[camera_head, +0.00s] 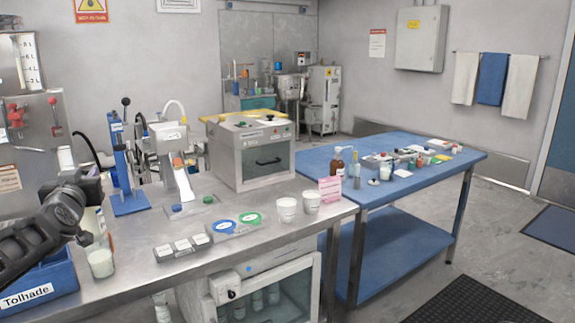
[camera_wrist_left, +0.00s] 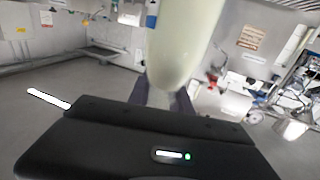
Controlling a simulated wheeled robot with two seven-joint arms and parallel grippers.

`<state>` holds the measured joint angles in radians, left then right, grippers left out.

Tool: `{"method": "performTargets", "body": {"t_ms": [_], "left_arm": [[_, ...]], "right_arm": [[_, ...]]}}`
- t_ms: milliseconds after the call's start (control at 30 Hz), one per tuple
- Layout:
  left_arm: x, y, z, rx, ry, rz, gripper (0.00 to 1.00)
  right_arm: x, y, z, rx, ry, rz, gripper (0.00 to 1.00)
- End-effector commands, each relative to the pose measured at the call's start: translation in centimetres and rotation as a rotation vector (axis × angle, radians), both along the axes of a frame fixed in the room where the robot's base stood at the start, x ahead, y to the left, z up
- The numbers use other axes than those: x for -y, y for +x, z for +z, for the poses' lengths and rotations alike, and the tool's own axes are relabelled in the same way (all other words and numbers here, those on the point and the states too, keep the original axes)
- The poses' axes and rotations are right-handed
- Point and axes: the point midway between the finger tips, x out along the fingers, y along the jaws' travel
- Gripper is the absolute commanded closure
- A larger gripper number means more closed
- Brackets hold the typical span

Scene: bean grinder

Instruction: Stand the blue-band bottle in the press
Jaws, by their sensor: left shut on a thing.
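My left gripper (camera_head: 86,237) is at the left of the steel counter, above the front left area. It is shut on a pale, milky bottle, which fills the upper middle of the left wrist view (camera_wrist_left: 183,45). A pale jar-like body (camera_head: 101,262) shows just below the gripper. A blue upright stand with a blue base plate (camera_head: 130,204), likely the press, stands farther back to the right of the gripper. My right gripper is out of view.
A blue bin marked Tolhade (camera_head: 38,291) is at the front left. A white dispenser (camera_head: 170,140) stands beside the blue stand. Bare counter lies between.

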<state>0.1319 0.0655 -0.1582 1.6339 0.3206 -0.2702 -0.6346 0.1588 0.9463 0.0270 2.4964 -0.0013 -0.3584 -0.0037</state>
Motion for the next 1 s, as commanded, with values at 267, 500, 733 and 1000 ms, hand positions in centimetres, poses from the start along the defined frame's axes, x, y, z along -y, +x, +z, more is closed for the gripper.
{"method": "performTargets", "body": {"t_ms": [267,500,733,1000], "left_arm": [[1.5,-0.1,-0.5,-0.001,0.003,-0.005,1.00],[5.5,0.2,-4.4,-0.001,0.002,-0.084,1.00],[11.7,-0.1,-10.4,-0.005,0.002,-0.231,1.00],[22.4,-3.0,-20.1,-0.004,0.000,-0.504,1.00]], "right_arm": [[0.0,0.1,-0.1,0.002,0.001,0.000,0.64],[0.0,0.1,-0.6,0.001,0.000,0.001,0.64],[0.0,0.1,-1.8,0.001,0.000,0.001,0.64],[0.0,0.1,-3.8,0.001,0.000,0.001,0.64]]}}
